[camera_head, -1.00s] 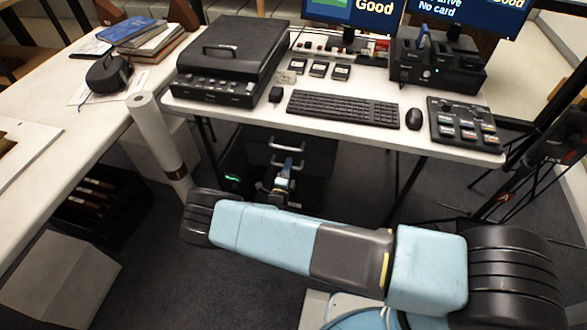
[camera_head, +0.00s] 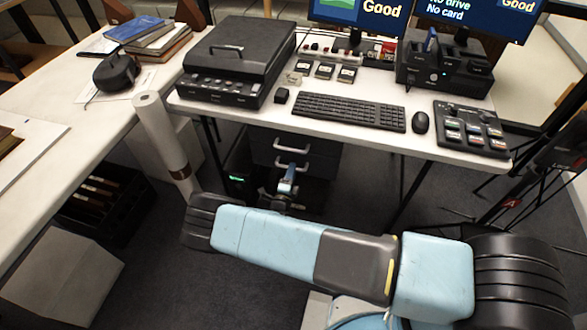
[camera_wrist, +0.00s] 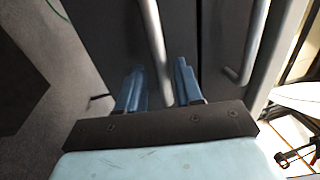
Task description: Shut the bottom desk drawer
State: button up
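The dark drawer unit (camera_head: 318,160) stands under the white desk, with bar handles on its fronts. In the wrist view, two dark drawer fronts lie side by side, the lower drawer (camera_wrist: 97,35) on the floor side. Its grey handle (camera_wrist: 152,32) runs between my gripper's two blue fingers (camera_wrist: 158,88). The fingers are spread, with visible gaps beside the bar. The other drawer's handle (camera_wrist: 252,45) is to the right. In the head view, my gripper (camera_head: 289,172) is in front of the unit's lower part and hides some of it. How far the lower drawer stands out is hard to tell.
The desk (camera_head: 240,113) above holds a black scanner-like case (camera_head: 240,55), a keyboard (camera_head: 348,111) and a mouse (camera_head: 420,122). A white roll (camera_head: 160,135) stands left of the unit. A dark crate (camera_head: 105,205) is on the floor at left. Carpet is clear in front.

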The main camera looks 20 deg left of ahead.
jog(key=s+f, duration=0.2)
jog(key=s, duration=0.9)
jog(key=shift+s, duration=0.25)
jog(key=shift+f, duration=0.15)
